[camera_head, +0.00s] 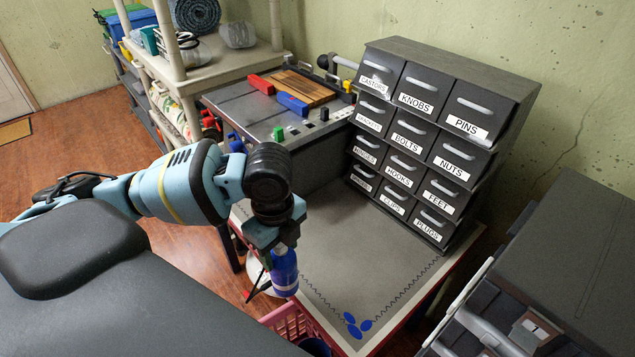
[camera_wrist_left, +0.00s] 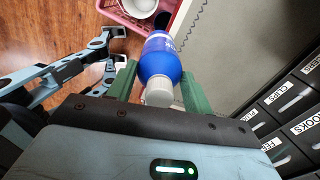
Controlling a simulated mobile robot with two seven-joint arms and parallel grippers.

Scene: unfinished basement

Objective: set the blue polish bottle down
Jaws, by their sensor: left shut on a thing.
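The blue polish bottle (camera_head: 284,272) has a blue body with a white label band. In the left wrist view the bottle (camera_wrist_left: 160,62) shows its pale grey cap (camera_wrist_left: 159,91) toward the camera. My left gripper (camera_head: 277,248) is shut on it, with a green finger on each side in the wrist view. The bottle hangs below the gripper by the left edge of the grey worktop (camera_head: 365,265). I cannot tell its height above the worktop. My right gripper cannot be made out in either view.
A drawer cabinet (camera_head: 428,150) with labelled drawers stands at the back of the worktop. A pink basket (camera_head: 288,322) sits below the front left edge. A tool tray (camera_head: 240,107) lies behind. The worktop's middle is clear.

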